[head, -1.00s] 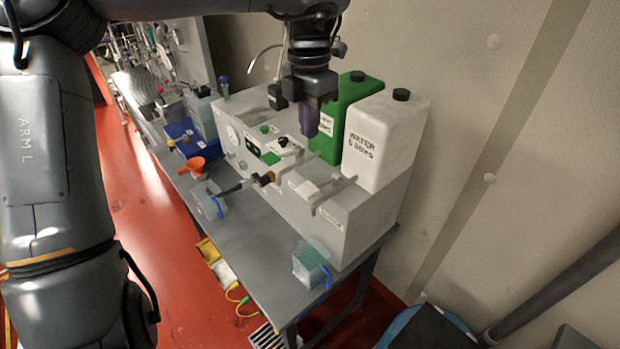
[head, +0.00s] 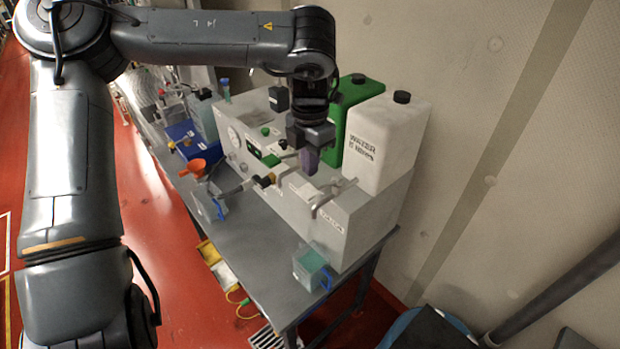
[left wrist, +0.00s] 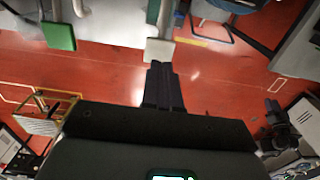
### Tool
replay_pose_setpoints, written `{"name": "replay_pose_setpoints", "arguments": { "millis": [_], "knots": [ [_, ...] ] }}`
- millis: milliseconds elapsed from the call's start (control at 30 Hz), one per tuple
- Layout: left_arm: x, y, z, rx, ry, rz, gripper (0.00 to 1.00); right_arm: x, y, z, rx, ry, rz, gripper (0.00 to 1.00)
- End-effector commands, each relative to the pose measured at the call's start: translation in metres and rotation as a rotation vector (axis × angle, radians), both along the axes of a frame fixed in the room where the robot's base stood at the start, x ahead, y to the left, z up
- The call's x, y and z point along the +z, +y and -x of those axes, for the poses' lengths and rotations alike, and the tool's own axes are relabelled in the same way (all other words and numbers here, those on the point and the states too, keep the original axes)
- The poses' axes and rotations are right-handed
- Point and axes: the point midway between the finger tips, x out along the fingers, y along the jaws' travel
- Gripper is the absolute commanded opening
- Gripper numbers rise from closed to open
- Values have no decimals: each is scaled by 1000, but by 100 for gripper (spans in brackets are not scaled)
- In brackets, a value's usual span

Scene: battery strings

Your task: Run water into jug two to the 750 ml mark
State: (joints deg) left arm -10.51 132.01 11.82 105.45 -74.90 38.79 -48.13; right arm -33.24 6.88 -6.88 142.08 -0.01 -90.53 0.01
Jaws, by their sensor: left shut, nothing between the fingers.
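One clear jug (head: 212,207) with a blue handle stands at the bench's front edge, by a black-tipped spout. Another clear jug (head: 308,266), with a greenish tint and a blue handle, stands near the bench's right end. I cannot tell which is jug two, nor read any marks or water level. The white water container (head: 386,143) sits on the grey unit (head: 335,228). My left gripper (head: 309,162) is shut and empty above the unit, in front of the containers. In the left wrist view its fingers (left wrist: 163,86) point toward a pale paddle (left wrist: 160,51). My right gripper is out of view.
A green container (head: 350,97) stands left of the water container. An orange funnel (head: 195,168) and a blue box (head: 186,136) are farther left. A green paddle (left wrist: 58,36) hangs at upper left in the left wrist view. The bench top between the jugs is clear.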

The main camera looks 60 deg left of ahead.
Motion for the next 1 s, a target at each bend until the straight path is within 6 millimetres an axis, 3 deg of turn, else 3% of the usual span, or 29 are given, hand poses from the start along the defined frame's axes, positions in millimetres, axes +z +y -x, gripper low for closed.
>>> {"name": "replay_pose_setpoints", "arguments": {
  "millis": [200, 400, 867, 1000],
  "knots": [
    [-31, -1, 1, -1, 1, 3, 0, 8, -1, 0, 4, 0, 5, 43],
    [-46, -1, 1, 0, 2, 2, 0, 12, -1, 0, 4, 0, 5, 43],
    [-51, -1, 0, -1, -2, 1, 0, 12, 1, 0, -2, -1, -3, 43],
    [-57, -6, -5, -16, -39, -7, 0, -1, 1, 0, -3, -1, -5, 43]
  ]
}}
